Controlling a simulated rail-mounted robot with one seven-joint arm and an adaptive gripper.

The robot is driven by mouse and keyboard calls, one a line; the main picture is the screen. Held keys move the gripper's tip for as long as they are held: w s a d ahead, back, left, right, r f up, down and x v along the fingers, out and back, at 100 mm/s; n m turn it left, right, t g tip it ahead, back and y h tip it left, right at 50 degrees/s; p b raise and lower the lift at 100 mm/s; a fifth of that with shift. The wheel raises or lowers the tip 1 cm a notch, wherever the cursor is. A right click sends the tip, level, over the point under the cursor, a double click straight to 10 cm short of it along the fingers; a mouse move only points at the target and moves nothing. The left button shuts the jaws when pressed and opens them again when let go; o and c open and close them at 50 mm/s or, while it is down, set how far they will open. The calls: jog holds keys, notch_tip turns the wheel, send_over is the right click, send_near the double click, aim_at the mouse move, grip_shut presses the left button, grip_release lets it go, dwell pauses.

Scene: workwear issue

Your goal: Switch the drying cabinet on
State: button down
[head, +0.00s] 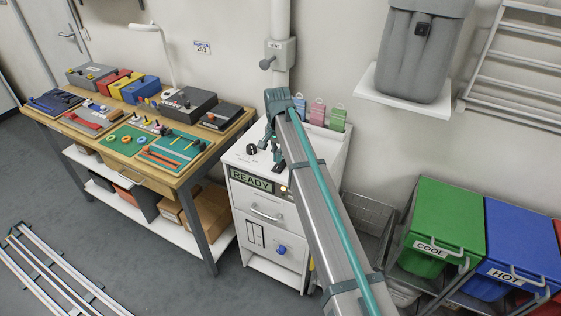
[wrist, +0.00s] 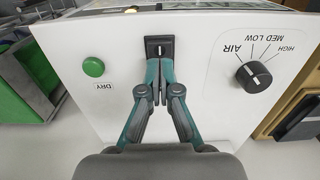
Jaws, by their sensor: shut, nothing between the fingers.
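The white drying cabinet (head: 235,163) stands at centre in the head view, with a READY sign (head: 251,181) on its front. In the wrist view its top panel (wrist: 205,25) carries a black rocker switch (wrist: 159,44), a green DRY button (wrist: 93,67) to the left, and a black rotary knob (wrist: 254,76) marked AIR, LOW, MED and HIGH to the right. My gripper (wrist: 160,82) is shut and empty, its tips right at the near edge of the rocker switch. I cannot tell whether they touch it. The gripper also shows over the cabinet top in the head view (head: 276,150).
A small lit lamp (wrist: 130,10) shows at the panel's far edge. Coloured tags (head: 317,111) stand behind my arm at the cabinet's back. A workbench (head: 185,181) with tools is to the left; green (head: 437,215) and blue (head: 515,245) bins are to the right.

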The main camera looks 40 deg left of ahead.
aim_at(278, 166)
jog(key=shift+r+p, duration=1.05)
jog(key=shift+r, duration=1.2)
